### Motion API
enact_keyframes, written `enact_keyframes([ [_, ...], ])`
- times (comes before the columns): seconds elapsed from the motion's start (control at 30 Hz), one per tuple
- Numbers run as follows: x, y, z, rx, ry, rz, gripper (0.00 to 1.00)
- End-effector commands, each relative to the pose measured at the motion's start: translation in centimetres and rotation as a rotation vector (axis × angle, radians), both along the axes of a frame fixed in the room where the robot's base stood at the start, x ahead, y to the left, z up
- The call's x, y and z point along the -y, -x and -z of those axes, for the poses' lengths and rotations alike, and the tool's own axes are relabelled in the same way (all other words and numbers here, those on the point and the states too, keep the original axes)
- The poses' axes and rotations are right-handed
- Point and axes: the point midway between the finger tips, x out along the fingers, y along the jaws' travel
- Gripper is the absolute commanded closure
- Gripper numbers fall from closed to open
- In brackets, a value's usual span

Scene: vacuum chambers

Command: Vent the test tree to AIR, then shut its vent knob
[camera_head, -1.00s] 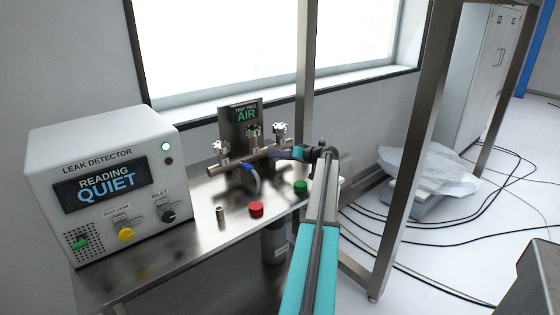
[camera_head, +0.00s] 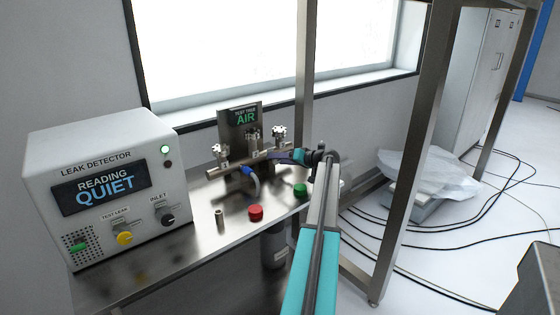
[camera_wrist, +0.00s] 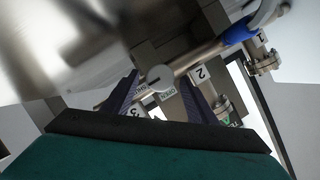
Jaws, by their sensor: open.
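The test tree (camera_head: 238,162) is a metal manifold with several valves on the bench, and its sign (camera_head: 246,117) reads AIR. My gripper (camera_head: 283,157) is at the tree's right end, partly hiding it. In the wrist view, my gripper (camera_wrist: 158,76) has its two dark fingers apart, one on each side of a round grey knob (camera_wrist: 160,80) with a marker line. Labels reading OPEN and, less clearly, SHUT sit beside the knob. Whether the fingers touch it I cannot tell. Tags 1, 2 and 3 mark the ports nearby.
The leak detector (camera_head: 105,185) at left reads QUIET. A red knob (camera_head: 256,212), a green knob (camera_head: 300,190) and a small metal fitting (camera_head: 219,217) stand on the bench. A blue-ended hose (camera_head: 249,172) hangs from the tree. A steel frame post (camera_head: 410,150) stands right of my arm.

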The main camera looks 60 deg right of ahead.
Motion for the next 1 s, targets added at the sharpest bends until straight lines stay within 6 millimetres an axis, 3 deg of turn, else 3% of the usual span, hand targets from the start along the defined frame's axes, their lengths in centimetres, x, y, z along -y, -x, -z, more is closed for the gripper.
enact_keyframes([
  [0.37,-0.1,1.2,-0.3,-0.001,0.001,0.000,0.48],
  [1.0,-0.8,10.4,-3.2,-0.001,0.001,0.002,0.48],
])
